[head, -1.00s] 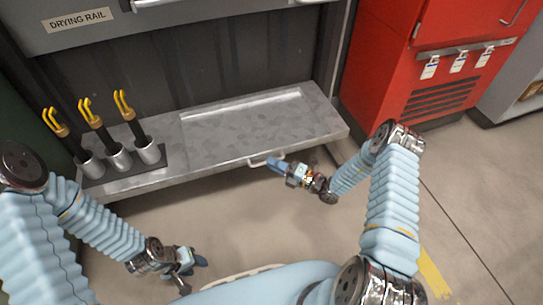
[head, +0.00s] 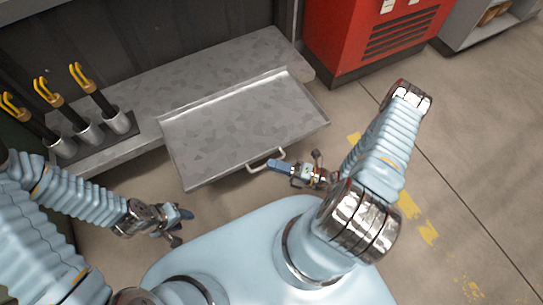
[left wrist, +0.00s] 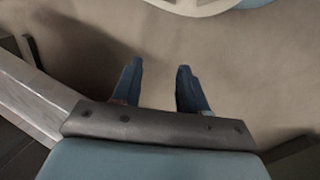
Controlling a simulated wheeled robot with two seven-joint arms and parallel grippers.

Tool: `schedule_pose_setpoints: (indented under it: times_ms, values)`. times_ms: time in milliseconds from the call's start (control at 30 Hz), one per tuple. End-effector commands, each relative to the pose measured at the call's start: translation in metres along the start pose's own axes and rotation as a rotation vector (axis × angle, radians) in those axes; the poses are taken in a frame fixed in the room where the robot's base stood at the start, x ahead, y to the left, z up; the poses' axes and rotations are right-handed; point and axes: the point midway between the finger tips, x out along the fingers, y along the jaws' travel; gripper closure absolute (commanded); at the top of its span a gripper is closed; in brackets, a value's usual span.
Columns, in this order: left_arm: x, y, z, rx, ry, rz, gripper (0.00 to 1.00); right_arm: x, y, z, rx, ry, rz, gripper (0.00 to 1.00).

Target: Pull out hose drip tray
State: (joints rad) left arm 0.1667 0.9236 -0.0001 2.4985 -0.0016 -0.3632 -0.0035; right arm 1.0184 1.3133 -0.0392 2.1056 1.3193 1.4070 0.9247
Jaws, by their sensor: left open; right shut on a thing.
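The hose drip tray (head: 245,125) is a shallow grey metal tray in the head view. It stands out from the front of the grey metal bench (head: 235,58), with its near edge well over the floor. A pale bar handle (head: 266,161) is on its front edge. My right gripper (head: 279,166) is shut on this handle; its fingers cover the handle's right part. My left gripper (head: 186,214) is open and empty, low at the left, apart from the tray. In the left wrist view its two blue fingers (left wrist: 160,88) are spread over bare floor.
Several nozzles with yellow handles (head: 82,95) stand in metal cups on the bench's left end. A red cabinet (head: 370,38) stands at the back right, with a grey shelf unit (head: 490,22) beyond it. The floor (head: 470,150) at the right is clear.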

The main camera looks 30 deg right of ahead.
Motion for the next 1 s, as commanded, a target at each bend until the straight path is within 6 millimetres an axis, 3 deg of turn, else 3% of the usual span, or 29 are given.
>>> schedule_pose_setpoints:
  times_ms: [333,367,500,833,1000]
  values:
    - [0.0,0.0,0.0,0.0,0.0,0.0,0.57,-0.002,0.0,0.0,-0.001,0.0,-0.002,1.0]
    - [0.0,0.0,0.0,0.0,0.0,0.0,0.57,-0.002,0.0,0.0,-0.001,0.0,-0.002,0.83]
    - [0.0,0.0,0.0,0.0,0.0,0.0,0.57,-0.001,0.0,0.0,-0.001,0.0,-0.002,0.62]
    - [0.0,0.0,0.0,0.0,0.0,0.0,0.57,-0.004,-0.001,0.0,-0.001,-0.001,-0.002,0.62]
    - [0.003,-0.002,0.0,-0.001,0.001,-0.001,0.57,-0.03,-0.002,0.0,-0.001,-0.003,-0.005,0.62]
